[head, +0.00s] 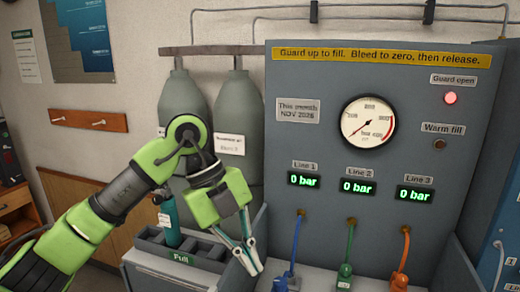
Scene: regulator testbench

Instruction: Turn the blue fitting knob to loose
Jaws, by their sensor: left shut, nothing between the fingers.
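The blue fitting (283,281) stands at the bottom edge of the head view, below the Line 1 display, with a blue hose rising from it to the panel. Its lower part is cut off by the frame, and I cannot tell how its knob is turned. My left gripper (251,262) points down just left of the blue fitting. Its fingers are shut and empty, and they look apart from the fitting. My right gripper is not in view.
A green fitting (345,272) and an orange fitting (399,281) stand to the right. The grey panel (290,150) rises behind, with a lit red lamp (450,98) and a gauge (367,121). A rack (150,243) holding a teal bottle (169,222) and grey cylinders (238,100) are at left.

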